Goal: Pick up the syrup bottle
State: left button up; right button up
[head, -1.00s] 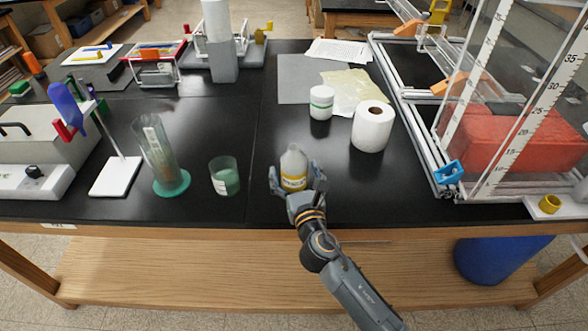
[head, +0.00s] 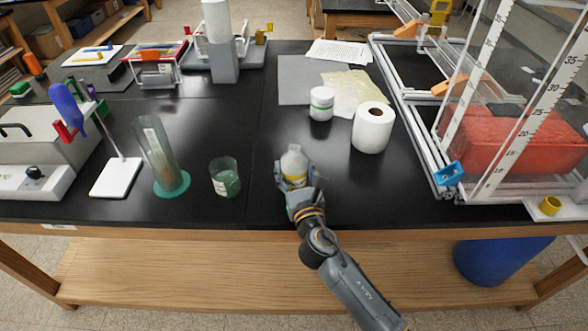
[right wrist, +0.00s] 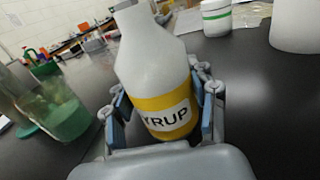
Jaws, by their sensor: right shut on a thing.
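The syrup bottle (head: 294,163) is pale grey-white with a yellow band. In the right wrist view the bottle (right wrist: 153,60) stands large between the fingers, and its label ends in "YRUP". It looks slightly tilted there. My right gripper (head: 296,184) is shut on the bottle around the yellow band. In the right wrist view the fingers of my right gripper (right wrist: 165,112) press on both sides of it. Whether the bottle's base touches the table is hidden by the gripper. My left gripper is not in view.
A beaker with green liquid (head: 224,178) and a tall cylinder on a green base (head: 157,155) stand to the left. A white roll (head: 372,128) and a white jar (head: 321,103) stand behind to the right. A metal frame (head: 412,135) is at the right.

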aim_at(295, 162)
jog(key=shift+r, duration=0.6)
jog(key=r, duration=0.1)
jog(key=p, duration=0.1)
jog(key=r, duration=0.1)
jog(key=shift+s+r, duration=0.25)
jog(key=shift+r, duration=0.1)
jog(key=s+r, duration=0.1)
jog(key=r, duration=0.1)
jog(key=s+r+p, duration=0.1)
jog(key=s, duration=0.1)
jog(key=s+r, duration=0.2)
jog(key=shift+a+r+p, duration=0.3)
jog(key=shift+a, duration=0.1)
jog(key=s+a+r, duration=0.1)
jog(key=s+r, duration=0.2)
jog(key=s, duration=0.5)
jog(key=shift+s+a+r+b, duration=0.15)
jog(key=shift+s+b, duration=0.05)
jog(key=shift+b, duration=0.15)
jog(key=shift+w, duration=0.1)
